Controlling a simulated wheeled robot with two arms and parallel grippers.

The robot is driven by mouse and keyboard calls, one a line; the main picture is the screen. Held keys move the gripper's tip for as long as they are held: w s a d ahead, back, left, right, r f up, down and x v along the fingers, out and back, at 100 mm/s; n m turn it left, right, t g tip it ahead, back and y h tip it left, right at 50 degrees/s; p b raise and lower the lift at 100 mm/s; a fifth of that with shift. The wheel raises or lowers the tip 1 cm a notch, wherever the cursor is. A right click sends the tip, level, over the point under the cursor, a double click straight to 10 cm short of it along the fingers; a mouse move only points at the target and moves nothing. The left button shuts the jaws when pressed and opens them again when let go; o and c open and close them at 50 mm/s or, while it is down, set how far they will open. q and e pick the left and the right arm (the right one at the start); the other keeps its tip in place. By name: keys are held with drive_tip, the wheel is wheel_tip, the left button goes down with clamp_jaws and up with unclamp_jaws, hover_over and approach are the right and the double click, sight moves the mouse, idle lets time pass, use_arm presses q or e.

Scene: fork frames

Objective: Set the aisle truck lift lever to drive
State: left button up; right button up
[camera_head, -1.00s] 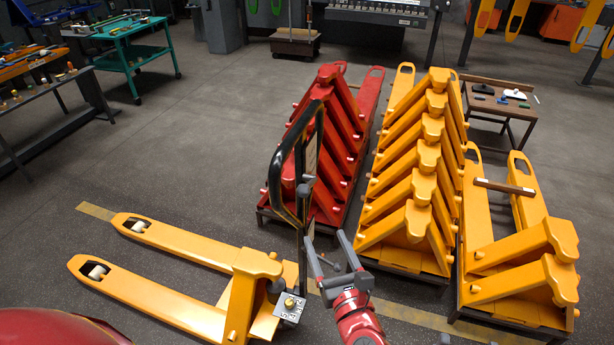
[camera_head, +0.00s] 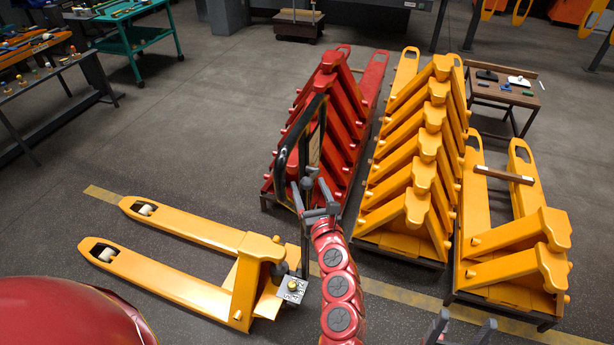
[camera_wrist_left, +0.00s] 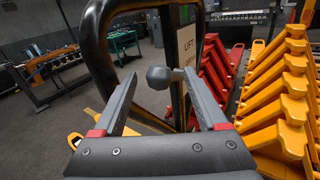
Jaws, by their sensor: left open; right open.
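The yellow aisle truck (camera_head: 185,277) stands at the left of the head view, its forks pointing left. The lift lever is a grey ball knob (camera_wrist_left: 158,77) on a short rod. My left gripper (camera_head: 311,190) is open at the handle; in the left wrist view the knob lies between its fingertips (camera_wrist_left: 160,76), with gaps on both sides. Whether the fingers reach past it is unclear. My right gripper (camera_head: 466,321) is open and empty at the bottom edge.
A red stacked row of truck frames (camera_head: 345,125) stands just behind the handle. Yellow stacked frames (camera_head: 425,170) are right of it. A small brown table (camera_head: 500,92) and a teal cart (camera_head: 138,40) stand farther back.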

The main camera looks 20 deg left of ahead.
use_arm(q)
drive_tip(key=shift+w+a+r, duration=0.25)
drive_tip(key=shift+w+a, duration=0.15)
drive_tip(key=shift+w, duration=0.15)
drive_tip(key=shift+w+a+f+p, duration=0.2)
drive_tip(key=shift+w+a+p, duration=0.1)
drive_tip(key=shift+w, duration=0.15)
clamp_jaws()
drive_tip(key=shift+f, duration=0.1)
idle(0.7)
